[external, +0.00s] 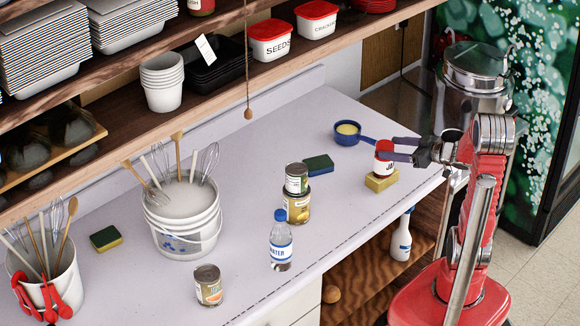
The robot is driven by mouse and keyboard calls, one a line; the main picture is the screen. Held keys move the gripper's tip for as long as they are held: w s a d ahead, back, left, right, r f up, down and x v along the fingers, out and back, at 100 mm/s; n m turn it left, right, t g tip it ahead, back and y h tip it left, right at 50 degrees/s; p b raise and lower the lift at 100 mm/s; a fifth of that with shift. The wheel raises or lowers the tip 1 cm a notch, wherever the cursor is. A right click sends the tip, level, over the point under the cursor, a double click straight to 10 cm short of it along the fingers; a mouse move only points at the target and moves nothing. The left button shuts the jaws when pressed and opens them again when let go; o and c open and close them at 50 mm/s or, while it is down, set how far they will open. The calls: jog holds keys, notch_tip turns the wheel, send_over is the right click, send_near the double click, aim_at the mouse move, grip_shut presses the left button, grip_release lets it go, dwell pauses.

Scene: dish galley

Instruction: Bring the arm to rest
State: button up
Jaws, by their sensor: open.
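My red arm (489,165) stands at the right end of the counter and reaches left over its edge. My gripper (388,148) is open, its two dark fingers pointing left at a small white jar with a red lid (383,168). The fingers overlap the jar's lid and upper part in this view. I cannot tell whether they touch it. The jar sits upright on a yellow sponge (381,183) near the counter's front right edge. Part of the jar is hidden by the lower finger.
A blue cup with a handle (346,138) stands just behind the gripper. Stacked cans (296,205), a water bottle (281,250), another can (208,290) and a utensil bucket (184,235) stand further left. A shelf (215,112) overhangs the back. The front right counter (345,220) is mostly clear.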

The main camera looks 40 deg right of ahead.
jog(key=shift+w+a+r+n, duration=0.15)
jog(key=shift+w+r+n, duration=0.15)
jog(key=shift+r, duration=0.1)
jog(key=shift+n+h, duration=0.6)
jog(key=w+r, duration=0.2)
jog(key=r, duration=0.1)
jog(key=shift+w+a+r, duration=0.15)
jog(key=shift+w+r, duration=0.05)
jog(key=shift+r, duration=0.1)
jog(key=r+h, duration=0.1)
jog(key=d+m+h, duration=0.1)
jog(key=r+h, duration=0.1)
jog(key=shift+w+d+r+h, duration=0.25)
jog(key=shift+r+h, duration=0.05)
jog(key=shift+s+d+r+m+h, duration=0.15)
jog(key=shift+r+m+h, duration=0.15)
jog(key=shift+m+h, duration=0.15)
jog(key=shift+s+r+m+g+h, duration=0.2)
jog(key=shift+s+m+g+h, duration=0.15)
jog(key=shift+m+g, duration=0.1)
jog(key=s+a+f+g+y, duration=0.1)
jog(key=s+a+g, duration=0.3)
jog(key=s+a, duration=0.4)
jog(key=s+a+f+m+g+y, duration=0.1)
jog(key=s+a+f+g+y, duration=0.1)
jog(key=s+a, duration=0.7)
notch_tip(320, 180, down, 3)
jog(key=shift+s+a+r+g, duration=0.2)
jog(key=shift+s+a+g, duration=0.1)
jog(key=shift+g, duration=0.55)
